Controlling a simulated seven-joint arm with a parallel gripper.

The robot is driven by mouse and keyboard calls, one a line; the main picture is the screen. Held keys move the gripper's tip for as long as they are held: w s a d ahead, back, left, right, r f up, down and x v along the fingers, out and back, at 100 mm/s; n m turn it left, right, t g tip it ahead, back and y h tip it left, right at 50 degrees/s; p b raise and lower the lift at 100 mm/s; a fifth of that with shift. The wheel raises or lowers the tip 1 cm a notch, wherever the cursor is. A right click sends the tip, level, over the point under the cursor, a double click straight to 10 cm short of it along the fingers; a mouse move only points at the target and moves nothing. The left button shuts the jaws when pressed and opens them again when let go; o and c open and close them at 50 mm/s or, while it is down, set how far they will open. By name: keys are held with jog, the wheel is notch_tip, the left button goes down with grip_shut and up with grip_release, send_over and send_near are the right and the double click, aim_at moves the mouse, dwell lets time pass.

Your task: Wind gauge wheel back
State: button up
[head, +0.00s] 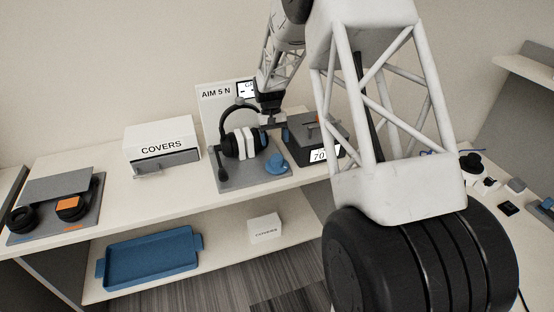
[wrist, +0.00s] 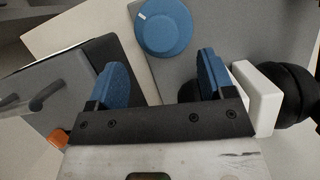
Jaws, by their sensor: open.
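The blue gauge wheel (head: 277,163) sits on the front right of the grey gauge plate (head: 237,182). In the wrist view the blue wheel (wrist: 164,28) shows a short white mark near its upper left edge. My gripper (head: 270,123) is above and behind the wheel in the head view, beside the headset. In the wrist view my gripper (wrist: 162,78) is open, its two blue finger pads wide apart with nothing between them. The wheel lies beyond the fingertips, apart from them. The headset (head: 239,133) stands on the plate with white blocks (head: 247,143) between its ear cups.
A dark box (head: 307,133) with a display reading 70 stands right of the wheel. An "AIM 5 N" sign (head: 215,94) is behind the headset, its small screen partly hidden by my arm. A white COVERS box (head: 160,135) is at left. A blue tray (head: 150,256) lies on the lower shelf.

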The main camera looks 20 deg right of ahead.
aim_at(277, 157)
jog(key=m+t, duration=0.1)
jog(key=m, duration=0.2)
jog(key=s+m, duration=0.1)
jog(key=m, duration=0.2)
jog(key=shift+s+f+t, duration=0.1)
jog(key=shift+f+t, duration=0.05)
jog(key=shift+t, duration=0.25)
jog(key=m, duration=0.2)
jog(key=m+t, duration=0.1)
jog(key=m, duration=0.1)
jog(key=shift+s, duration=0.4)
jog(key=m, duration=0.2)
jog(key=m+t, duration=0.1)
jog(key=shift+s+m, duration=0.25)
jog(key=shift+m, duration=0.15)
jog(key=shift+f, duration=3.85)
jog(key=c, duration=0.9)
